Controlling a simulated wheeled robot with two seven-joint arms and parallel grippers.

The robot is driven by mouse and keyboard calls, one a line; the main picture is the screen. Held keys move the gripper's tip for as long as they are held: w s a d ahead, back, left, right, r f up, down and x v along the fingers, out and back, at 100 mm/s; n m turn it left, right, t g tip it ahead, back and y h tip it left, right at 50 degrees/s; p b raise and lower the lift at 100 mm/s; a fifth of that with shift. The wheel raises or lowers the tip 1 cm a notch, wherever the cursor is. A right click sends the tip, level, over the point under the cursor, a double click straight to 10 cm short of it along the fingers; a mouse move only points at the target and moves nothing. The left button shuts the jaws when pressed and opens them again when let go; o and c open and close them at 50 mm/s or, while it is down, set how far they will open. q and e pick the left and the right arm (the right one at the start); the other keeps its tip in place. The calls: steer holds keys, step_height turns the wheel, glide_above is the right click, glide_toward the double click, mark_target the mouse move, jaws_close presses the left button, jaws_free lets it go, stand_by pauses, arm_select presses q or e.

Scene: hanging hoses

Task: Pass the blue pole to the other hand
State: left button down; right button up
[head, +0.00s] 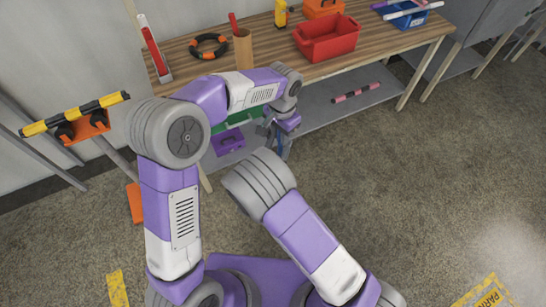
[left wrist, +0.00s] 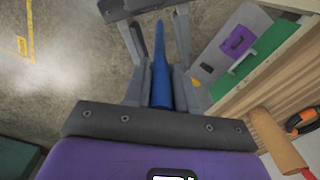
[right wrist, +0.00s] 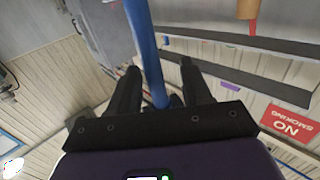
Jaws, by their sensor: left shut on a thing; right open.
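The blue pole (left wrist: 160,75) runs between the fingers of my left gripper (left wrist: 159,35), which is shut on it. In the right wrist view the pole (right wrist: 146,50) passes between the spread fingers of my right gripper (right wrist: 158,68). The right gripper is open around the pole; whether a finger touches it I cannot tell. In the head view my left gripper (head: 278,128) hangs in front of the bench, and my own arms hide most of the pole and the right gripper.
A wooden bench (head: 400,48) stands behind, with a red bin (head: 327,40), an orange-black ring (head: 208,46) and a brown cup (head: 243,50). Its lower shelf holds a purple box (head: 229,142). A yellow-black pole (head: 75,113) rests on an orange holder at left. The floor at right is clear.

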steer(key=shift+x, duration=0.95)
jaws_close()
arm_select(q)
steer(key=c, duration=0.8)
jaws_free()
